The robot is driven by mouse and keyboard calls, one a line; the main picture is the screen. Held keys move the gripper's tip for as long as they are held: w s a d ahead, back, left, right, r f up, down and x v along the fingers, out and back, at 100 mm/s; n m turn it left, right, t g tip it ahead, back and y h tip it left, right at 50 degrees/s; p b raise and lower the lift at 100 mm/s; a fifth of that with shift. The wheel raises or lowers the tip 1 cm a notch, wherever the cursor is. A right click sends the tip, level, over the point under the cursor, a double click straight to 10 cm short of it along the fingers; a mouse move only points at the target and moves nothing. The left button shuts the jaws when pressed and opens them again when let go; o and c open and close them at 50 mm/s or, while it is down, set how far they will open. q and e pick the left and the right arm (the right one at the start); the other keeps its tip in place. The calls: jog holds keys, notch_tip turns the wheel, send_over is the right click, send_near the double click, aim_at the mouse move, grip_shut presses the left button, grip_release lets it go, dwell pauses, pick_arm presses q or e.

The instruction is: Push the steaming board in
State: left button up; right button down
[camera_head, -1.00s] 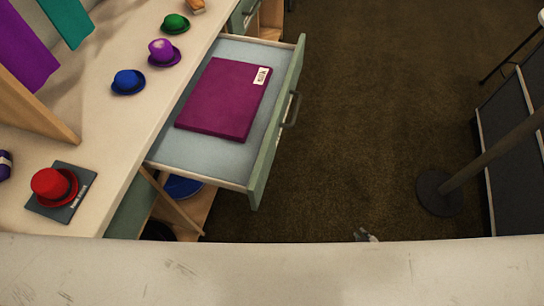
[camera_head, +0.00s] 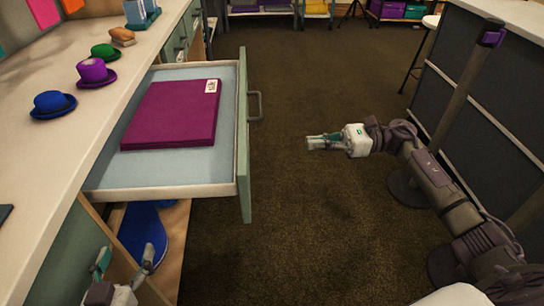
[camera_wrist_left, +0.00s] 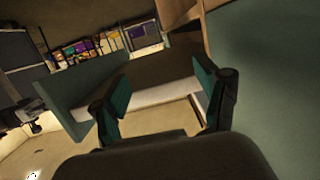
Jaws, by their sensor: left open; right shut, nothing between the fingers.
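A pulled-out, drawer-like board with a pale blue surface (camera_head: 215,165), off-white rim and green front (camera_head: 244,135) sticks out from the counter. Its grey handle (camera_head: 256,106) faces the aisle. A purple flat folder with a white label (camera_head: 175,115) lies on it. My left gripper (camera_head: 126,264) is open, low at the lower left, below the pull-out's near side. In the left wrist view its fingers (camera_wrist_left: 160,95) are spread, with a green panel (camera_wrist_left: 85,85) and pale rim beyond. My right gripper (camera_head: 322,142) is shut and empty, right of the handle and apart from it.
Blue (camera_head: 53,104), purple (camera_head: 95,73) and green (camera_head: 106,53) hats stand on the counter (camera_head: 70,140). A blue round object (camera_head: 142,235) is under the pull-out. A stand (camera_head: 455,85) and dark panelled unit are at the right. Open carpet (camera_head: 300,80) lies between.

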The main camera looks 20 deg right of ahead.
pick_arm(q)
jog(key=shift+w+d+r+t, duration=0.2)
jog(key=shift+r+t, duration=0.3)
jog(key=shift+r, duration=0.2)
pick_arm(e)
jog(key=x, duration=1.3)
jog(key=shift+w+a, duration=0.15)
jog(key=shift+a, duration=0.05)
